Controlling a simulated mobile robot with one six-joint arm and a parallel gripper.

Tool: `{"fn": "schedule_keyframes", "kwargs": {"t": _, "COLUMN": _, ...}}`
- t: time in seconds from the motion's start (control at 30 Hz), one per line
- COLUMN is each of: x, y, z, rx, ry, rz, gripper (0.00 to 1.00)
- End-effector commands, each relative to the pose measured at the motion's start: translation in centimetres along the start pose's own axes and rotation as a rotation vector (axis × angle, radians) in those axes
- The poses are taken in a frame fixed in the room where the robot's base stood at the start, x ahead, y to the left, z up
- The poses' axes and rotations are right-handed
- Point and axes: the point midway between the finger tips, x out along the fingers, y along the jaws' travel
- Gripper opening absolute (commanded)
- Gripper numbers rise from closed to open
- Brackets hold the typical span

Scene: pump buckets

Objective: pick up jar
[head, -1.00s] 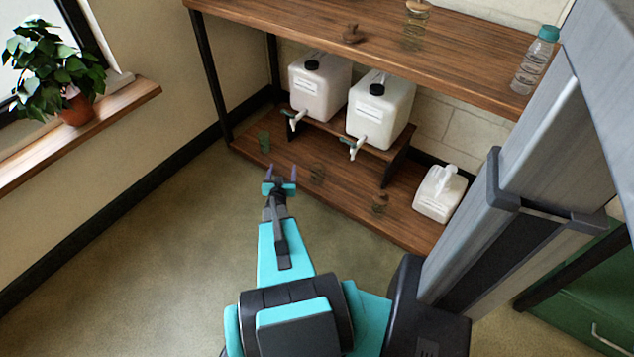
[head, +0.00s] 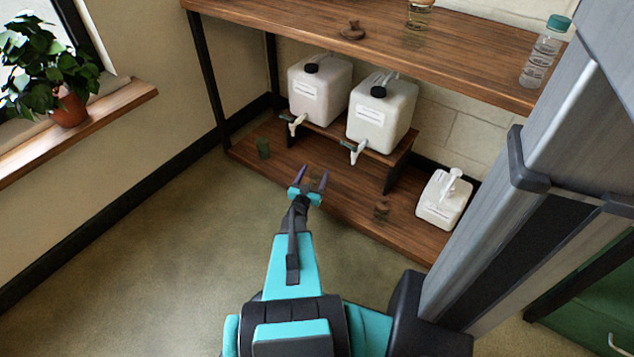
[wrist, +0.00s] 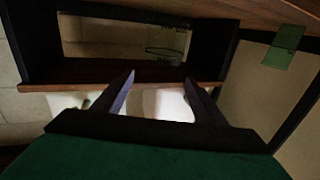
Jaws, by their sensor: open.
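A small, see-through jar (head: 315,183) stands on the lower wooden shelf, largely hidden by my gripper in the head view. In the wrist view a faint glass outline (wrist: 165,52) shows beyond the fingertips; I cannot tell for sure that it is the same jar. My gripper (head: 317,171) is open, its two dark fingers apart, at the shelf's front. In the wrist view the space between the fingers (wrist: 159,77) looks empty.
Two white canisters with taps (head: 320,90) (head: 382,112) stand on a low wooden riser. A green item (head: 263,148) is left, a white jug (head: 443,200) right. The upper shelf (head: 460,62) overhangs, holding a clear bottle (head: 543,55). Floor in front is clear.

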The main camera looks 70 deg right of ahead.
Motion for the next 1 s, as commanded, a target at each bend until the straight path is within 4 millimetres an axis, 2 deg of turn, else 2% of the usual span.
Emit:
{"fn": "schedule_keyframes", "kwargs": {"t": 0.6, "x": 0.1, "y": 0.0, "z": 8.4, "rx": -0.001, "ry": -0.001, "rz": -0.002, "gripper": 0.65}}
{"fn": "schedule_keyframes", "kwargs": {"t": 0.8, "x": 2.2, "y": 0.0, "z": 7.9, "rx": 0.000, "ry": -0.001, "rz": -0.002, "gripper": 0.65}}
{"fn": "schedule_keyframes", "kwargs": {"t": 1.0, "x": 2.5, "y": 0.1, "z": 7.8, "rx": 0.000, "ry": -0.001, "rz": -0.002, "gripper": 0.65}}
